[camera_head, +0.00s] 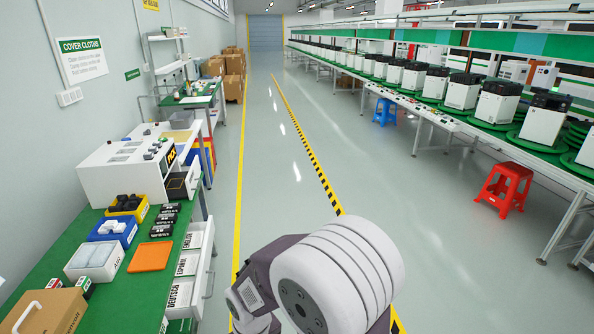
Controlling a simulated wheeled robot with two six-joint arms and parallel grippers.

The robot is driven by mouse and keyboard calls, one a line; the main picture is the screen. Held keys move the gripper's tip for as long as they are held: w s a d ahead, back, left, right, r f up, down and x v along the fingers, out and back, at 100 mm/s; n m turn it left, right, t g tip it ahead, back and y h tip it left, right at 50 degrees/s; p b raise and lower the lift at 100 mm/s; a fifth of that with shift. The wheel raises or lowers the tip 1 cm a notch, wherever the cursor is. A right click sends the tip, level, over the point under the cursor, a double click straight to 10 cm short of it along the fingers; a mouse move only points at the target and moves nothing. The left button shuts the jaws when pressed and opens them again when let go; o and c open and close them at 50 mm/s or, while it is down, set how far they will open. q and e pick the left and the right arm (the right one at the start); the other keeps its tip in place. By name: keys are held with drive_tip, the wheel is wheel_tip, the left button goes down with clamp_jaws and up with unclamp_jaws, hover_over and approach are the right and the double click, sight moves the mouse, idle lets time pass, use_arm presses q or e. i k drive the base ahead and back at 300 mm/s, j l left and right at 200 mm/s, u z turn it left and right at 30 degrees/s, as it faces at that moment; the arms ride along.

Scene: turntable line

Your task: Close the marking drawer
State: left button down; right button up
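A white box-shaped machine (118,172) stands on the green-topped bench at left, with dark controls and a lit amber display on its right side. A dark drawer-like tray (177,187) sticks out from the machine's lower right side and appears open. I see no label naming it as the marking drawer. One of my arm links fills the lower middle, right of this drawer. Neither gripper shows.
The green bench (125,292) carries yellow (139,211), blue (124,239) and white (82,274) bins, an orange pad (150,257), small black boxes and a cardboard box (50,312). The aisle floor is clear. A red stool (506,182) stands by the line at right.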

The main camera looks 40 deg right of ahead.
sight(183, 184)
drive_tip(key=z, duration=0.65)
drive_tip(key=i+l+u, duration=0.35)
drive_tip(key=i, duration=0.15)
drive_tip(key=i+l+u, duration=0.3)
drive_tip(key=i, duration=0.2)
drive_tip(key=i+l+u, duration=0.7)
drive_tip(key=l, duration=0.3)
drive_tip(key=i+l+u, duration=0.3)
drive_tip(key=l, duration=0.4)
